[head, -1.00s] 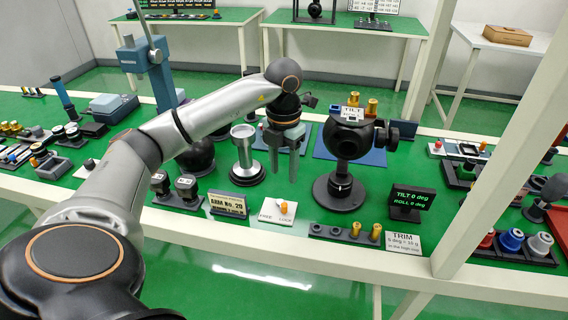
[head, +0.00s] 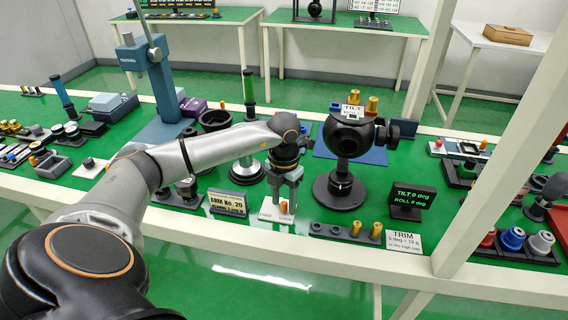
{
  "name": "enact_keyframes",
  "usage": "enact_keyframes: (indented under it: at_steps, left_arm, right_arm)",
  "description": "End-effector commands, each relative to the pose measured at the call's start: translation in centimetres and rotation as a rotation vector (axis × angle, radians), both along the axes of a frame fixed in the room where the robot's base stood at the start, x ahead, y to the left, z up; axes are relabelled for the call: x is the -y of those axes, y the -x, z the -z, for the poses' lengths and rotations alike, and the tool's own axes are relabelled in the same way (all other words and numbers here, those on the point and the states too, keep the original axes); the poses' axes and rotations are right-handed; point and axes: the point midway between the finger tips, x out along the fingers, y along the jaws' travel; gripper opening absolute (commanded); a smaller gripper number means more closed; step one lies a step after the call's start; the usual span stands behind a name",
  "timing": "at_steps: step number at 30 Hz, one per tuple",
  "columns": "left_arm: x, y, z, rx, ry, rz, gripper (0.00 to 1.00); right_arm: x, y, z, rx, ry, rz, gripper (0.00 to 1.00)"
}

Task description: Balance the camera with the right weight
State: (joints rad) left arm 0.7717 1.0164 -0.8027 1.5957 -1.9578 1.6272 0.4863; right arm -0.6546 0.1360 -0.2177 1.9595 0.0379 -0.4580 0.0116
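The camera gimbal (head: 350,138) is a black ball on a round-based stand, with a TILT label and brass pieces (head: 371,105) on top. A dark display (head: 412,201) reads about TILT 0 deg, ROLL 0 deg. A black rack (head: 330,233) at the front edge holds two brass weights (head: 355,229) at its right end. The white FREE/LOCK plate (head: 268,213) carries an orange knob (head: 284,207). My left gripper (head: 285,206) points down over this plate, fingers apart on either side of the knob; contact is unclear. My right gripper is out of view.
A TRIM card (head: 404,242) stands right of the rack, and an ARM No. 20 sign (head: 228,203) left of the plate. Coloured weights (head: 512,239) sit at the right. A white post crosses the right side.

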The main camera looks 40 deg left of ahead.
Motion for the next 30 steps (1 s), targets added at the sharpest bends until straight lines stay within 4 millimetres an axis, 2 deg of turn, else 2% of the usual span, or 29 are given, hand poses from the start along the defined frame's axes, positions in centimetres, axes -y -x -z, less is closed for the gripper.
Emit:
enact_keyframes:
  at_steps: [2,13,30]
  left_arm:
    - [0.01,0.0,-0.02,0.0,0.0,0.0,0.43]
    - [0.02,-0.01,-0.05,0.0,0.001,0.0,0.01]
    - [-0.04,0.04,-0.06,0.001,0.001,0.025,0.0]
  right_arm:
    - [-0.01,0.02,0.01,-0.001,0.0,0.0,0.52]
    - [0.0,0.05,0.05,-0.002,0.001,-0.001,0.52]
    - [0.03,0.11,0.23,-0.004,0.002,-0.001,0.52]
